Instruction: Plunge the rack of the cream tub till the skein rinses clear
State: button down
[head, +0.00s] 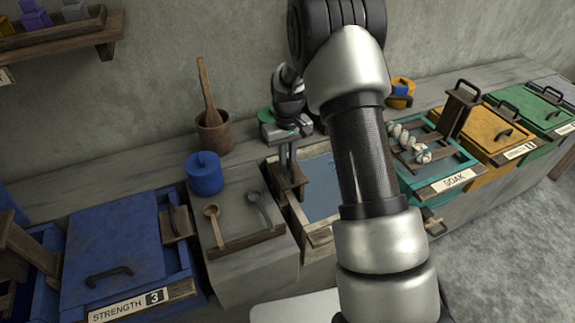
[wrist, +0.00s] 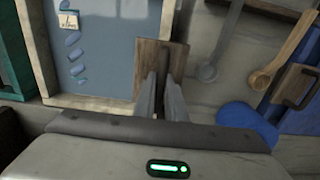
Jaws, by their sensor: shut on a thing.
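The cream tub (head: 296,214) stands open in the bench and holds grey-blue liquid, partly hidden behind my arm. Its wooden rack plate (head: 289,187) sits at the tub's left end in the head view; it also shows in the wrist view (wrist: 148,58). Most of the skein is hidden below the surface.
The blue STRENGTH tub (head: 110,250) is further left. Right of my arm, the SOAK tub (head: 447,184) has a pale-and-teal skein (head: 403,137) on its rack.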

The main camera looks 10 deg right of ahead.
jog(key=shift+r+p, duration=2.2)
jog(key=shift+r, duration=1.95)
jog(key=c, duration=0.6)
grip_release()
jog(key=shift+o, duration=0.2)
notch_tip(320, 180, up, 7)
jog(key=p, duration=0.4)
